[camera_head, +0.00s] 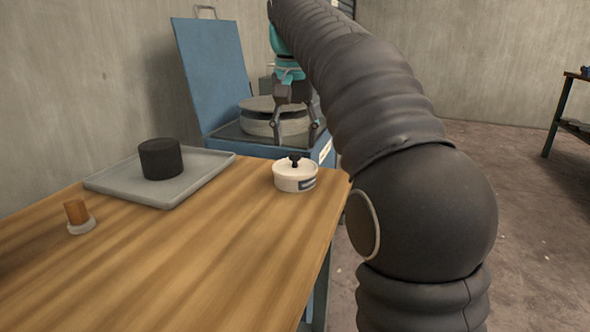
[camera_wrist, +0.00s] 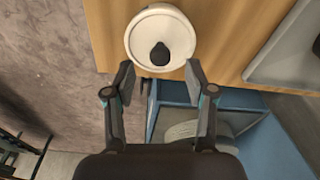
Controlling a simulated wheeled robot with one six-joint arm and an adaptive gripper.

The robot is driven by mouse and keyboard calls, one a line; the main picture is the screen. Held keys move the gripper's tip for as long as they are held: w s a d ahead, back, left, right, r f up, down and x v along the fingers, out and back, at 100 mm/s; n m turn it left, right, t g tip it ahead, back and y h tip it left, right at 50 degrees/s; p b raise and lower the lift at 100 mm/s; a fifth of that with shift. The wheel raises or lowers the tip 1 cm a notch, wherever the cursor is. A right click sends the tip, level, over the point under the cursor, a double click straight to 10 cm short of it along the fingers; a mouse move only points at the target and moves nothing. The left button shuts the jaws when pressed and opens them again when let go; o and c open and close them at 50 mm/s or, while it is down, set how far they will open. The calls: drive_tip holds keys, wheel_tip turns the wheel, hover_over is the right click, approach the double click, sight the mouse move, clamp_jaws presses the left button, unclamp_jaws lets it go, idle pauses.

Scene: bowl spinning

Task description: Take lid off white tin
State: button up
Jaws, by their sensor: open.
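The white tin (camera_head: 295,180) stands upright near the right edge of the wooden table, with a dark label on its side. Its white lid (camera_head: 290,166) is on it and has a black knob (camera_head: 295,159). In the wrist view the lid (camera_wrist: 148,22) and black knob (camera_wrist: 159,54) show from above, at the top of the picture. My gripper (camera_head: 297,135) is open and empty, beyond the tin in the head view. Its fingers (camera_wrist: 158,76) also show in the wrist view, spread apart below the lid. I cannot tell whether they touch it.
A grey tray (camera_head: 205,172) with a black cylinder (camera_head: 160,158) lies on the table (camera_head: 180,265). A small wooden peg on a pale base (camera_head: 77,216) stands at left. A blue box with a raised lid (camera_head: 213,70) holds a grey round object (camera_head: 262,121) behind.

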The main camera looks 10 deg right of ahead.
sight(295, 153)
drive_tip(key=f, duration=0.3)
drive_tip(key=shift+w+f+b, duration=0.15)
drive_tip(key=shift+w+b, duration=0.1)
drive_tip(key=shift+b, duration=0.15)
drive_tip(key=shift+d, duration=0.1)
drive_tip(key=c, duration=1)
